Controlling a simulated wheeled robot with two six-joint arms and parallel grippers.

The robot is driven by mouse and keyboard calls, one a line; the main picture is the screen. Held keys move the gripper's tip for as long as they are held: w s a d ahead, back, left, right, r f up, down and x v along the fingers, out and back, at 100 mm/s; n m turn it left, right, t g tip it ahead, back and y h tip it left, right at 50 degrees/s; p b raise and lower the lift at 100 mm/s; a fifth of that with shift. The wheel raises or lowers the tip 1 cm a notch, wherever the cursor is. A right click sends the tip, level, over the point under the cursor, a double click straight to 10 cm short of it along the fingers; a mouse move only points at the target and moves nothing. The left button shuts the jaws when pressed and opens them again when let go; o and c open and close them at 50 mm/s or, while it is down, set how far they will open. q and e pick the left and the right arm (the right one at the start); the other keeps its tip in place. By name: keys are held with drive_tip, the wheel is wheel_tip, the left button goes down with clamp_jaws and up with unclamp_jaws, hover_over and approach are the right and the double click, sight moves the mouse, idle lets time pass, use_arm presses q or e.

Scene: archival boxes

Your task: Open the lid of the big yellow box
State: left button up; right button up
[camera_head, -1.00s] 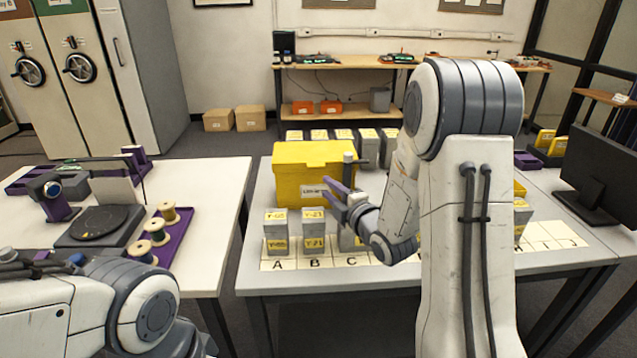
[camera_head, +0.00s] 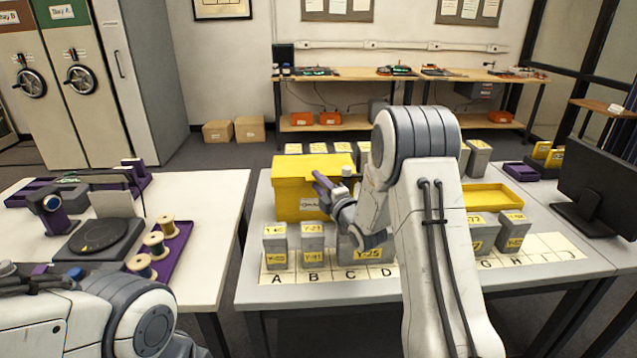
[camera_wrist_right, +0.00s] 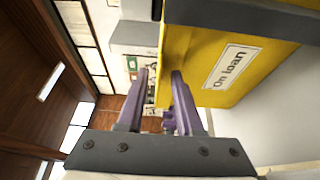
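The big yellow box (camera_head: 292,201) stands on the right-hand table with its yellow lid (camera_head: 305,167) on, closed as far as I can see. Its front bears a white label, which reads "On loan" in the right wrist view, where the box (camera_wrist_right: 205,50) fills the upper right. My right gripper (camera_head: 320,183) has purple fingers and is at the front right of the box, near the lid's edge. In the right wrist view the fingers (camera_wrist_right: 161,73) are apart with nothing clearly between them. I cannot tell whether they touch the box. My left gripper is out of view.
Small grey boxes with yellow labels (camera_head: 275,246) stand in front of the yellow box on a lettered strip (camera_head: 313,277). More grey boxes stand behind it. A shallow yellow tray (camera_head: 495,197) and a monitor (camera_head: 600,175) are at the right. Spools (camera_head: 165,225) are on the left table.

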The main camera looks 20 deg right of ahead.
clamp_jaws()
idle(1.4)
